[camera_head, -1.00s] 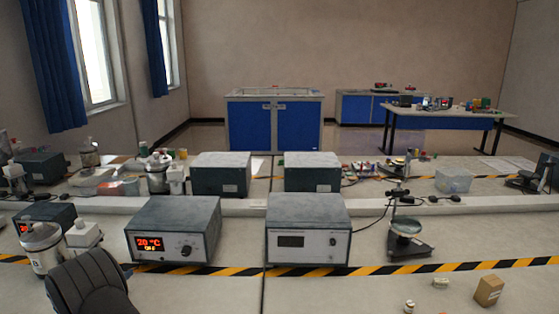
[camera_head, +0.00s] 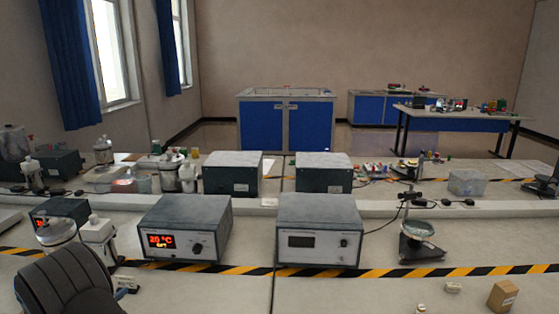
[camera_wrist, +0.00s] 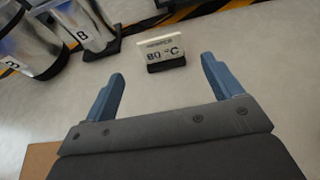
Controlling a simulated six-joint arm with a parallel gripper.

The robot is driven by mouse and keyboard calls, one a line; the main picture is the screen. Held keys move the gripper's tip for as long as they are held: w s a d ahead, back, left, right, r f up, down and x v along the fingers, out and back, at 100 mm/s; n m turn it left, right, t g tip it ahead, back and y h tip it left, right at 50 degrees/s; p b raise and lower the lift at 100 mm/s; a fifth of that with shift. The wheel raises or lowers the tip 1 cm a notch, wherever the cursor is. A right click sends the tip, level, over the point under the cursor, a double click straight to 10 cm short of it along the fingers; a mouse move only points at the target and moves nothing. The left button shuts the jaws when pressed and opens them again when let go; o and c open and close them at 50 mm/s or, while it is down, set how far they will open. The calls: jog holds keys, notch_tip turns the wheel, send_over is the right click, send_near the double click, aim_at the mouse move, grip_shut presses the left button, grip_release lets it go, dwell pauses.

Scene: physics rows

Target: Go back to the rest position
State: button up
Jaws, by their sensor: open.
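My gripper (camera_wrist: 161,85) shows in the wrist view with its two blue-grey fingers spread wide apart. It is open and nothing is between the fingers. Beyond the fingertips a small sign reading 80 °C (camera_wrist: 161,52) stands on the grey bench top. In the head view a dark, ribbed part of my arm (camera_head: 68,285) shows at the lower left. The gripper's fingers are not visible in that view.
A heater box with a red display (camera_head: 185,230) and a meter box (camera_head: 320,230) stand on the bench. Silver vessels (camera_wrist: 28,45) are at the wrist view's upper left. A stand (camera_head: 420,240) and a cardboard box (camera_head: 503,296) are right. The front middle bench is clear.

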aim_at(125, 280)
jog(key=x, duration=1.2)
notch_tip(125, 280, up, 4)
jog(key=shift+r, duration=0.25)
jog(key=w+d+r, duration=0.2)
jog(key=d+r, duration=0.4)
jog(key=d, duration=0.5)
notch_tip(125, 280, up, 12)
jog(key=w+d, duration=0.3)
jog(key=d, duration=0.1)
jog(key=w+d, duration=0.7)
jog(key=w, duration=0.1)
jog(key=shift+d+f, duration=0.3)
jog(key=shift+d, duration=0.1)
jog(key=w+d, duration=0.6)
jog(key=d, duration=0.5)
jog(key=shift+w, duration=0.2)
